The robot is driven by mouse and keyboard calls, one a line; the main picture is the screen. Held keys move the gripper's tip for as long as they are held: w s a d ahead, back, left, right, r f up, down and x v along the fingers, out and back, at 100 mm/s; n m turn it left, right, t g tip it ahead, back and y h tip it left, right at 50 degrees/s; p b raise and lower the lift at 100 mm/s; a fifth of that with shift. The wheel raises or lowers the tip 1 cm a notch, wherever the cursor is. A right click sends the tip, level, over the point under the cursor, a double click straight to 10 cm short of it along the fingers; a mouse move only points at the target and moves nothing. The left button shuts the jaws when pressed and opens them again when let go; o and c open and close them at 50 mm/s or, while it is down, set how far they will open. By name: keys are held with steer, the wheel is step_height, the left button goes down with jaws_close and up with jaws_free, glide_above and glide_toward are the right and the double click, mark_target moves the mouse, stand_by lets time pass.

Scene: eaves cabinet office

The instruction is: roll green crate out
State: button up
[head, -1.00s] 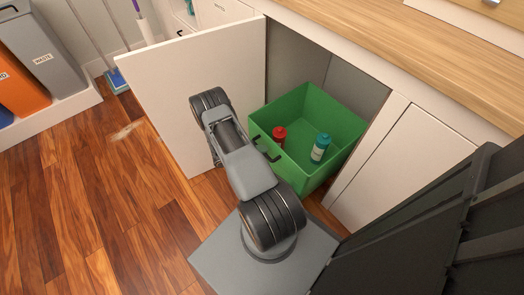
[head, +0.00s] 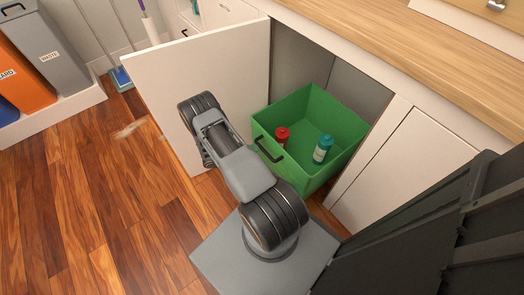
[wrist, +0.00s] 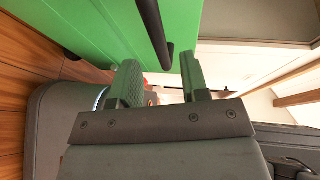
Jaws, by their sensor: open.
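The green crate (head: 335,141) stands on the floor in the open cabinet bay, its front near the opening. A black handle (head: 269,150) is on its front wall. A red bottle (head: 282,136) and a teal-capped bottle (head: 322,150) stand inside it. In the wrist view, my gripper (wrist: 161,75) is open, with two grey-green fingers spread apart. The crate's green wall (wrist: 95,25) fills the upper left, and the handle bar (wrist: 154,35) lies just beyond the fingertips, in line with the gap; nothing is seen held.
The white cabinet door (head: 205,85) stands open left of the crate, close behind my arm. A closed white panel (head: 405,165) is to the right, under the wooden counter (head: 400,40). The wooden floor (head: 90,210) at left is clear. Waste bins (head: 45,50) stand far left.

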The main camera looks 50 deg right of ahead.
steer(key=v, duration=0.8)
steer(key=shift+a+p, duration=0.25)
steer(key=shift+p, duration=0.1)
steer(key=shift+w+r, duration=0.15)
